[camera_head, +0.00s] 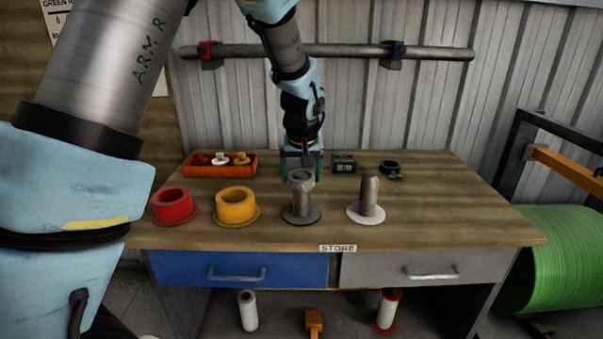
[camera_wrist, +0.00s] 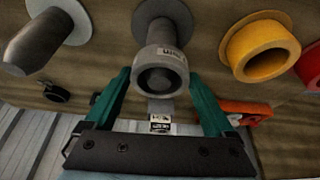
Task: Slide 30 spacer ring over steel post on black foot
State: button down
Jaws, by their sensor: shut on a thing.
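My gripper (camera_head: 302,166) is shut on a grey spacer ring (camera_head: 301,177), which carries a small label in the wrist view (camera_wrist: 160,66); the number is too small to read. The steel post (camera_head: 301,204) stands upright on its black foot (camera_head: 301,219) on the bench. The ring is at the top of this post, in line with it. In the wrist view the green fingertips (camera_wrist: 160,82) flank the ring, and a round end shows inside its bore. I cannot tell how far the ring sits over the post.
A tapered post (camera_head: 369,192) on a white foot stands to the right. Yellow (camera_head: 236,205) and red (camera_head: 173,206) flanged rings sit to the left. Behind are an orange tray (camera_head: 206,170), a small dark device (camera_head: 344,163) and a black clamp-like part (camera_head: 391,170). The bench front is clear.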

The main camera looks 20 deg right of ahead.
aim_at(301, 193)
jog(key=shift+f+b, duration=2.1)
jog(key=shift+f, duration=0.8)
grip_release()
jog(key=b+v, duration=0.1)
jog(key=v, duration=1)
jog(key=a+f+n+g+y+p, duration=0.1)
jog(key=a+f+n+g+p, duration=0.15)
jog(key=a, duration=2.35)
jog(key=s+a+f+p, duration=0.1)
jog(key=s+a+p, duration=0.1)
jog(key=s+a, duration=0.4)
jog(key=a+n, duration=0.1)
jog(key=a, duration=0.1)
jog(key=shift+s+a+y, duration=0.25)
jog(key=shift+a+y, duration=0.05)
jog(key=shift+a, duration=0.05)
